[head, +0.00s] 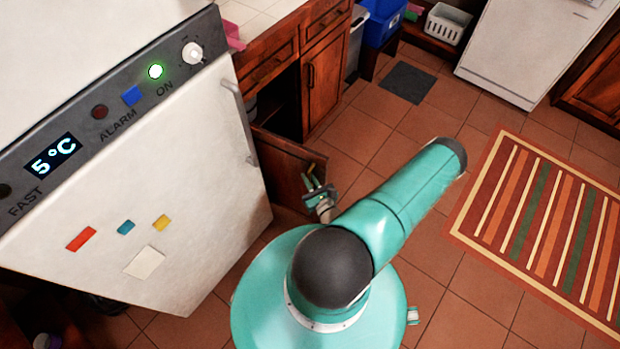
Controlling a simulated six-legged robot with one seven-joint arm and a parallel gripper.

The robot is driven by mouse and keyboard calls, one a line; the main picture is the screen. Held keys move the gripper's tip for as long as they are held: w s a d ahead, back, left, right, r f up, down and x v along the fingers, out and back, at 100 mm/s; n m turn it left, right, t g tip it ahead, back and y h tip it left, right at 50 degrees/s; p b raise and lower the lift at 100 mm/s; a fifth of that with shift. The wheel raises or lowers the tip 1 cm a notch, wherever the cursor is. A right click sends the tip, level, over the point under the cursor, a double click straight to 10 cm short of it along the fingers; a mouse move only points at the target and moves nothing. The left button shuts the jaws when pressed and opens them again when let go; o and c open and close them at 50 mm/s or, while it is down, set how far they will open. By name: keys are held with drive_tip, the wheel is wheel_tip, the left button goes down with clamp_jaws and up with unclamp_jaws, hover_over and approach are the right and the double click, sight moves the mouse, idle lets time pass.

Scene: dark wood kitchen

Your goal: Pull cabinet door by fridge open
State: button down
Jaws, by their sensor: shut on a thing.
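The cabinet door (284,169) beside the white fridge (170,190) stands swung out from its frame. The dark inside of the cabinet (280,108) shows behind it. My gripper (314,180) is at the door's free edge, shut on the door handle (310,168). The handle is small here and partly covered by the gripper.
A closed cabinet door (325,78) with a dark handle is right of the opening. A striped rug (545,225) lies on the right. A grey mat (408,82), blue bin (382,22) and white basket (447,23) are at the back. Tiled floor (365,135) is clear before the cabinets.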

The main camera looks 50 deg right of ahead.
idle(0.3)
drive_tip(key=c, duration=1.6)
unclamp_jaws()
drive_tip(key=shift+c, duration=0.2)
drive_tip(key=shift+s, duration=0.1)
